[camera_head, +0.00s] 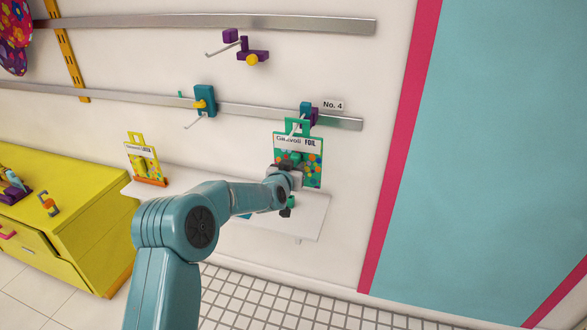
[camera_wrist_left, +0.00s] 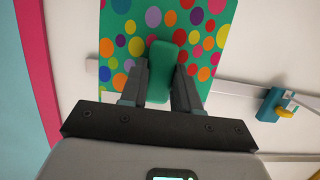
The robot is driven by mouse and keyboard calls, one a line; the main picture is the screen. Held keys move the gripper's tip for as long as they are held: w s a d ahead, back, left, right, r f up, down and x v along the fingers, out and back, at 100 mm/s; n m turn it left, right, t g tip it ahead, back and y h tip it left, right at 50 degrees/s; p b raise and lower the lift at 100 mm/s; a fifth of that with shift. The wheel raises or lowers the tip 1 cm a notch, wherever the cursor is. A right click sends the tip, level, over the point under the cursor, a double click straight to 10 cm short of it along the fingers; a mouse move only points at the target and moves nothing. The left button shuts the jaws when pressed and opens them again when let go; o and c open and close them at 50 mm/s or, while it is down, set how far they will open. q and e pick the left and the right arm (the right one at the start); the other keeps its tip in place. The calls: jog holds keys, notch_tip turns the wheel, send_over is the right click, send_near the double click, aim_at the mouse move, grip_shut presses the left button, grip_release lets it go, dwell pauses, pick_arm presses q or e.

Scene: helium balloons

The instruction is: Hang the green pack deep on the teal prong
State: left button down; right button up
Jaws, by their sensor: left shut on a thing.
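The green pack (camera_head: 312,170), with coloured dots and a white label band reading FOIL, hangs upright at the lower rail's right end. My left gripper (camera_head: 288,174) is in front of its lower part. In the left wrist view, its fingers (camera_wrist_left: 161,84) are shut on a green tab of the pack (camera_wrist_left: 119,22). The pack's green hanger loop overlaps a teal and purple bracket (camera_head: 306,107) beside the No. 4 sign. A thin pale prong shows at the loop; I cannot tell how deep it sits. My right gripper is out of view.
Another teal bracket (camera_head: 205,99) with a yellow part and thin prong is left on the lower rail (camera_head: 140,98). A purple bracket (camera_head: 250,52) is above. A yellow pack (camera_head: 142,160) stands on the white shelf (camera_head: 308,219) below. A yellow cabinet (camera_head: 75,215) is at left.

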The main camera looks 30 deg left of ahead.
pick_arm(q)
jog(key=shift+f, duration=0.1)
dwell(0.3)
jog(key=c, duration=0.7)
grip_release()
jog(key=shift+c, duration=0.2)
jog(key=b+v, duration=0.2)
jog(key=v, duration=0.6)
jog(key=shift+b, duration=0.3)
